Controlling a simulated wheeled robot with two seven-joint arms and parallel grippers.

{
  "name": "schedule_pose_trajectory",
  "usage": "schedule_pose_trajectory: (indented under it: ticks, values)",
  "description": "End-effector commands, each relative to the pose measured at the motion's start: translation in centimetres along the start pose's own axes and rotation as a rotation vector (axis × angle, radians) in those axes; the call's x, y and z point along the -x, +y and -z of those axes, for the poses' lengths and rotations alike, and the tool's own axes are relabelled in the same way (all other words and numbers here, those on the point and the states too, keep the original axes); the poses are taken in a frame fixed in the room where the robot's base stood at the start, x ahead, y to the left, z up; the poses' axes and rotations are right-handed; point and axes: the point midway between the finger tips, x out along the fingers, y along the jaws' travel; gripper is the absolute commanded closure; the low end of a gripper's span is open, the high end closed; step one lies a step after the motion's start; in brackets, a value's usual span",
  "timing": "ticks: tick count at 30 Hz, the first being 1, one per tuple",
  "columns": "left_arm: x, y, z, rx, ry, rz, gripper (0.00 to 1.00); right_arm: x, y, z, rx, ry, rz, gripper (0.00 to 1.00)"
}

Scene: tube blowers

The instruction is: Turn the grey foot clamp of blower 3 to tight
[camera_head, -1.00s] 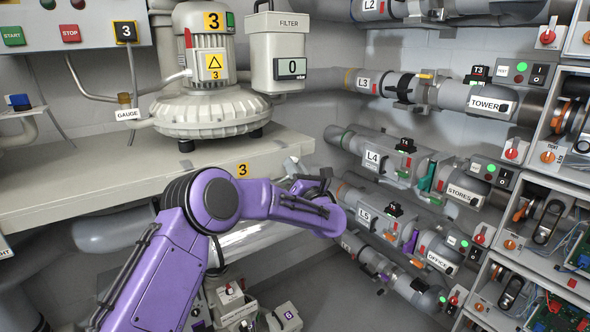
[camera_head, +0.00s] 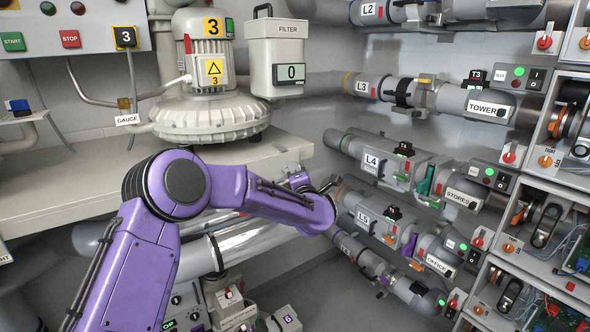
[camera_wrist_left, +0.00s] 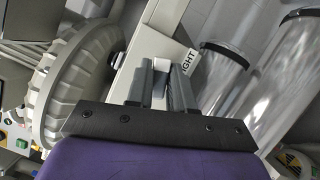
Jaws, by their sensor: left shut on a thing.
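Blower 3 (camera_head: 207,112), a pale grey ribbed housing with a motor on top, stands on dark feet on the bench (camera_head: 60,190). Its housing also shows at the left of the left wrist view (camera_wrist_left: 72,85). My left gripper (camera_head: 302,182) is at the right end of the bench, mostly hidden by my purple arm in the head view. In the left wrist view its dark fingers are shut on a small light grey piece (camera_wrist_left: 160,65), which I take to be the foot clamp. A partly covered label (camera_wrist_left: 185,62) reading "IGHT" is right beside it. My right gripper is out of view.
A grey filter canister (camera_head: 275,60) hangs beside the blower. Pipes with valves and labels, such as L4 (camera_head: 371,161), line the wall on the right. A shiny pipe (camera_wrist_left: 262,95) runs close to my left gripper. Switch boxes stand below the bench.

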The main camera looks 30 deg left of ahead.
Motion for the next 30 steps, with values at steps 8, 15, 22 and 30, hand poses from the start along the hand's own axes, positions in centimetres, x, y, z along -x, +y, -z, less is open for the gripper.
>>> schedule_pose_trajectory:
  ticks: [8, 15, 22, 30]
  values:
    - [0.0, 0.0, -0.1, -0.176, 0.0, 0.075, 1.0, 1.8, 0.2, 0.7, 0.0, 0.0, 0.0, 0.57]
    - [0.1, -0.2, 0.0, -0.262, 0.0, 0.111, 1.0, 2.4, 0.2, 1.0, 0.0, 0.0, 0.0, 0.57]
    - [0.1, -0.3, 0.1, -0.292, 0.001, 0.123, 1.0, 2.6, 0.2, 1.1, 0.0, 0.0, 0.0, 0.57]
    - [0.1, -0.4, 0.1, -0.294, 0.001, 0.124, 1.0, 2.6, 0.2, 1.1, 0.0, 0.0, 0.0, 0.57]
